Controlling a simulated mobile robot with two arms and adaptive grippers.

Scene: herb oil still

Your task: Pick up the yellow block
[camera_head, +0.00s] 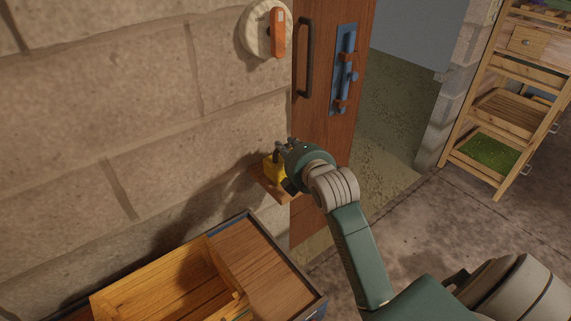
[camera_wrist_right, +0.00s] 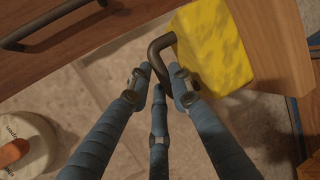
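The yellow block (camera_head: 274,171) sits on a small wooden ledge (camera_head: 266,187) at the wall, beside the door. In the right wrist view the yellow block (camera_wrist_right: 213,47) has a dark bent metal handle (camera_wrist_right: 163,62) on one side. My right gripper (camera_head: 284,150) is at the block, partly covering it in the head view. In the wrist view its blue fingers (camera_wrist_right: 161,78) come together around the handle's bend, with the bar between the tips. Whether they press on it cannot be told. My left gripper is not in view.
A wooden door (camera_head: 318,140) with a dark handle and a blue bolt (camera_head: 346,70) stands behind my gripper. A round dial with an orange lever (camera_head: 278,32) is on the wall. An open wooden box (camera_head: 150,295) is below, and a shelf rack (camera_head: 497,110) at right.

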